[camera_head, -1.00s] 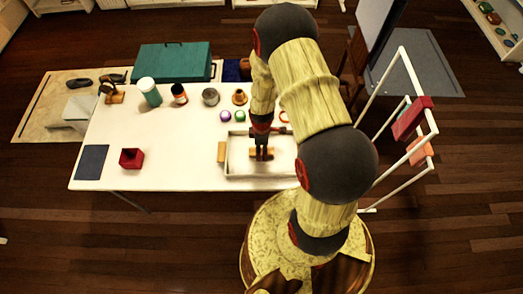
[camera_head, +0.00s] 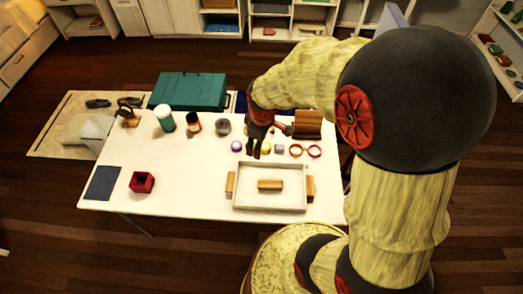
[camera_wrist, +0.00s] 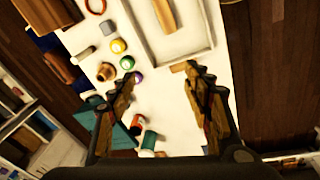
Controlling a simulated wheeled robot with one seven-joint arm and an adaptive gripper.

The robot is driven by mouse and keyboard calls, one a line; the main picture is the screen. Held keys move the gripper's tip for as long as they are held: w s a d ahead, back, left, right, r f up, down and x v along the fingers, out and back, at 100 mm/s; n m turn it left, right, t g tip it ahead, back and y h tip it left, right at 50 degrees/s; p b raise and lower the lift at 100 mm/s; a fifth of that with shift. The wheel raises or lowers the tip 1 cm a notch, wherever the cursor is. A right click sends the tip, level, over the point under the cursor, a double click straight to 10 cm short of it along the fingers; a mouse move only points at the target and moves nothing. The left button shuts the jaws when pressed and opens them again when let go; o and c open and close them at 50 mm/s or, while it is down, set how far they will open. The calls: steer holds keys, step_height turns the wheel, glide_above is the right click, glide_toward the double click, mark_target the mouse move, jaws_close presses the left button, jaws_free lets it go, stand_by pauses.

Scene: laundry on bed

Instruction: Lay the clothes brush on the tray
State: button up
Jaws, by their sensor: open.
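The clothes brush (camera_head: 270,185), seen as a small wooden block, lies flat inside the white tray (camera_head: 268,207), near its middle and clear of the walls. The tray has a wooden handle at each end. In the wrist view the brush (camera_wrist: 165,15) shows at the top, inside the tray (camera_wrist: 190,54). My gripper (camera_head: 257,153) is over the table just behind the tray, apart from the brush. In the wrist view its two fingers (camera_wrist: 165,93) are spread, with nothing between them.
Behind the tray are a purple ball (camera_head: 236,146), a yellow ball (camera_head: 266,149), a grey cube (camera_head: 280,149) and red glasses (camera_head: 306,151). A brown box (camera_head: 308,123) and a teal case (camera_head: 188,91) stand farther back. A red box (camera_head: 142,182) is at left; the table between is clear.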

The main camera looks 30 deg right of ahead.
steer(key=s+a+r+m+t, duration=0.1)
steer(key=s+a+r+m, duration=0.2)
steer(key=s+r, duration=0.4)
steer(key=s+a+r+m+t, duration=0.2)
steer(key=s+a+r+m, duration=0.2)
steer(key=r, duration=0.9)
steer(key=s+a, duration=0.1)
steer(key=s, duration=0.2)
steer(key=shift+s+r+t, duration=0.15)
steer(key=shift+r+t, duration=0.15)
steer(key=shift+r, duration=0.05)
steer(key=shift+f, duration=0.1)
step_height(320, 180, down, 8)
steer(key=b, duration=0.8)
steer(key=shift+c, duration=0.4)
